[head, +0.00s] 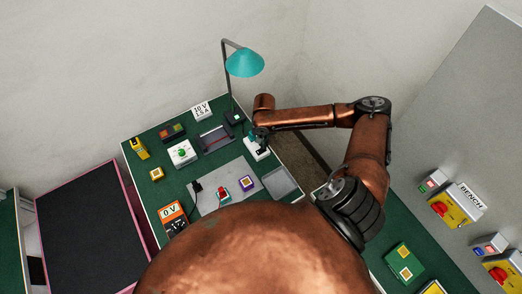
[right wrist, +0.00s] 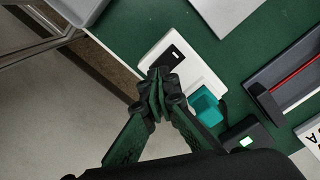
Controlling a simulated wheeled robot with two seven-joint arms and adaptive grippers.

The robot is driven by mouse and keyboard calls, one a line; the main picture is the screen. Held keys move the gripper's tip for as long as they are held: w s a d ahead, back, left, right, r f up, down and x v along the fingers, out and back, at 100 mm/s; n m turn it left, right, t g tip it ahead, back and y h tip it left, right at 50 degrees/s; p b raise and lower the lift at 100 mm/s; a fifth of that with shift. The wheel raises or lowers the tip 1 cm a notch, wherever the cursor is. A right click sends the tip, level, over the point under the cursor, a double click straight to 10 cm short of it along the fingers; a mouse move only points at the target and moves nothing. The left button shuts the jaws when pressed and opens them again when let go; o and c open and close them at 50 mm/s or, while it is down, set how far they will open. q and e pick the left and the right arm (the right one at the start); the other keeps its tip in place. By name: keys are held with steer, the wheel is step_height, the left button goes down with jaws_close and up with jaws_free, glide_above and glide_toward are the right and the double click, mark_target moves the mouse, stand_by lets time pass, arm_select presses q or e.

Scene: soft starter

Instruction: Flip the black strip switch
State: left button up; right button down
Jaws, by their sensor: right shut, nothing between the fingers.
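A white power strip (head: 256,150) lies near the right edge of the green bench, and it also shows in the right wrist view (right wrist: 207,76). The black switch (right wrist: 171,58) is a dark inset with a small light mark, near one end of the strip. My right gripper (right wrist: 157,82) is shut and empty, with its fingertips over the strip's edge, close beside the switch. I cannot tell whether the tips touch the strip. In the head view the right gripper (head: 261,138) partly hides the strip. My left gripper is not in view.
A teal block (right wrist: 205,106) sits at the strip's other end, and a black box with a lit face (right wrist: 246,142) stands near it. A teal lamp (head: 244,63) rises behind. A grey tray (head: 282,182) lies in front of the strip. Several devices fill the bench's left.

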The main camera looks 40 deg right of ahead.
steer(key=shift+f, duration=0.1)
steer(key=shift+f, duration=1)
stand_by(0.6)
step_height(320, 180, up, 7)
steer(key=p, duration=0.8)
steer(key=shift+r+p, duration=0.1)
steer(key=shift+p, duration=0.3)
stand_by(0.5)
